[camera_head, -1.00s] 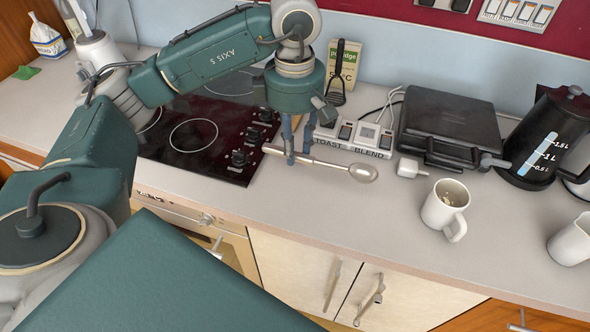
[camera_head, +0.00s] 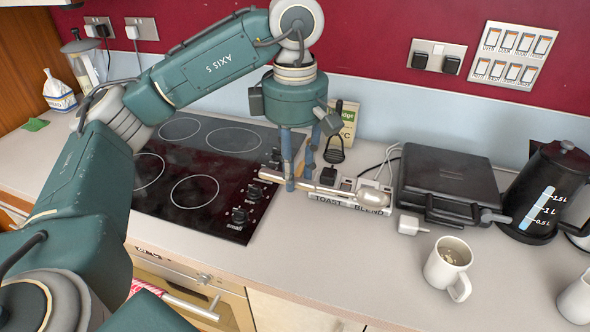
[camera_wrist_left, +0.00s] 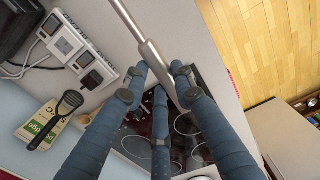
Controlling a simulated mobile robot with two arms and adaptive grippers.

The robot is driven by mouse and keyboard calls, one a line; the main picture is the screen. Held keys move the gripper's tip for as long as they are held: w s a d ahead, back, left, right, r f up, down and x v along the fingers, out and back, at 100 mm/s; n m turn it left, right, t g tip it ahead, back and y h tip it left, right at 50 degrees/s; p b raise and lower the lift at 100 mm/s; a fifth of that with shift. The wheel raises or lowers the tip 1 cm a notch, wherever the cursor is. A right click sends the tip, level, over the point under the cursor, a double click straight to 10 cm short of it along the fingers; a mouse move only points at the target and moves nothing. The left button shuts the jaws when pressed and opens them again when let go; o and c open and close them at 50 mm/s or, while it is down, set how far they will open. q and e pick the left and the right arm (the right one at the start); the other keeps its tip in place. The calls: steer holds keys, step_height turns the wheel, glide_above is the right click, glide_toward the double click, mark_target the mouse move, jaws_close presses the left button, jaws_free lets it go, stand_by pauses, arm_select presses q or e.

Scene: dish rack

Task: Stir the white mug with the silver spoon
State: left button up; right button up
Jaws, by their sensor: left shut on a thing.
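My left gripper (camera_head: 298,182) is shut on the handle of the silver spoon (camera_head: 371,197). The spoon is held roughly level, its bowl pointing right, and in the head view it overlaps the TOAST/BLEND socket strip behind it. In the left wrist view the fingers (camera_wrist_left: 160,82) close around the spoon's handle (camera_wrist_left: 132,25); its bowl is out of that frame. The white mug (camera_head: 441,277) stands upright on the counter, right of and nearer than the spoon, handle toward the lower right. Something pale floats in its drink. My right gripper is not in view.
A black grill (camera_head: 447,183) and black kettle (camera_head: 538,200) stand behind the mug. A white plug (camera_head: 409,225) lies between strip and mug. Another white vessel (camera_head: 577,300) is cut off at the right edge. The hob (camera_head: 200,190) is at left. Counter in front of the strip is clear.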

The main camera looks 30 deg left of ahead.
arm_select(q)
jaws_close()
steer(key=shift+s+d+f+m, duration=0.2)
steer(key=shift+d+f+m, duration=0.2)
steer(key=shift+m, duration=0.7)
steer(key=s+d+f+m, duration=0.4)
steer(key=d+f+m, duration=0.2)
steer(key=m, duration=1.2)
steer(key=shift+s+d, duration=0.25)
steer(key=shift+s, duration=0.05)
steer(key=shift+r, duration=0.1)
